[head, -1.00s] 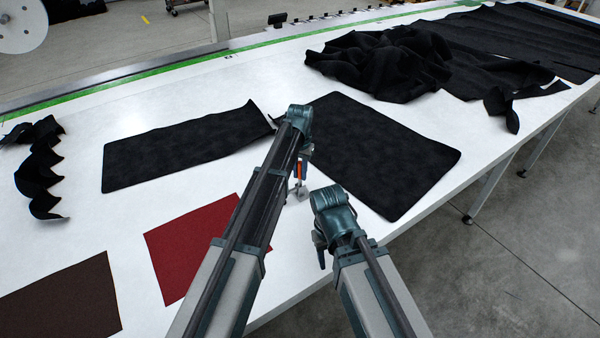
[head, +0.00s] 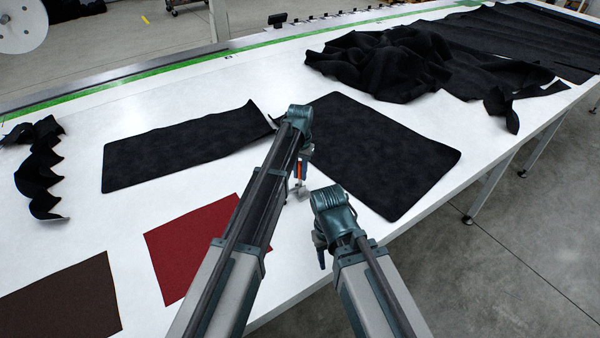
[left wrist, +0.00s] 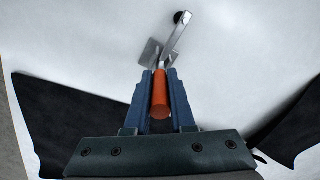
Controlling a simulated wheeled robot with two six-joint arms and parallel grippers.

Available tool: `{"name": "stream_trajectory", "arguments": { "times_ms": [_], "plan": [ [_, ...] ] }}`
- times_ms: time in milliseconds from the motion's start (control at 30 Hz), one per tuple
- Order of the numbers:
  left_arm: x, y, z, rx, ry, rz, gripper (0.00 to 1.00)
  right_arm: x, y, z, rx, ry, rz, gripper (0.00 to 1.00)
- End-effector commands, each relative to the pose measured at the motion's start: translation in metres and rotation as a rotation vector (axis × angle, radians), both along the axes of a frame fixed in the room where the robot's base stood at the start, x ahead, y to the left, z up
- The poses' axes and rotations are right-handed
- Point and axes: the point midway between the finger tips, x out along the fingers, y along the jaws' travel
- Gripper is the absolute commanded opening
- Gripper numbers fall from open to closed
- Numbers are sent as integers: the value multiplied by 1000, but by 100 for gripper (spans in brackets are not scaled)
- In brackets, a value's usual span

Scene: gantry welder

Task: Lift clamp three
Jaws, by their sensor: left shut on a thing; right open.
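The clamp (left wrist: 160,95) has an orange handle, a silver metal arm with a black tip, and a flat metal plate. My left gripper (left wrist: 160,82) has its blue fingers closed on the orange handle. In the head view the clamp (head: 299,192) shows below my left gripper (head: 301,168), over the white table between the black pieces and the red one. I cannot tell whether its metal end touches the table. My right gripper (head: 320,250) is open and empty near the table's front edge; its fingers are partly hidden.
Two flat black fabric pieces (head: 185,148) (head: 385,155) lie on the white table (head: 90,215). A red piece (head: 195,245) and a brown piece (head: 60,305) lie at the front left. Crumpled black fabric (head: 380,62) lies at the back right.

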Motion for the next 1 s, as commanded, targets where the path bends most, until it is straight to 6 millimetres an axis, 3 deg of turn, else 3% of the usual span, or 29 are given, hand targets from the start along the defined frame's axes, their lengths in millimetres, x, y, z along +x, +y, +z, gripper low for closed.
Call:
{"name": "stream_trajectory", "arguments": {
  "times_ms": [267, 633, 1000],
  "plan": [
    [3, -3, -1, 15, 12, -2, 0, 0, 0, -1, 0, 0, 0, 50],
    [18, -21, -7, 281, 203, -1, 0, 0, 0, -20, 0, 0, -1, 50],
    [15, -21, -5, 301, 219, 0, 0, 0, 0, -20, 0, 0, -1, 50]
  ]
}}
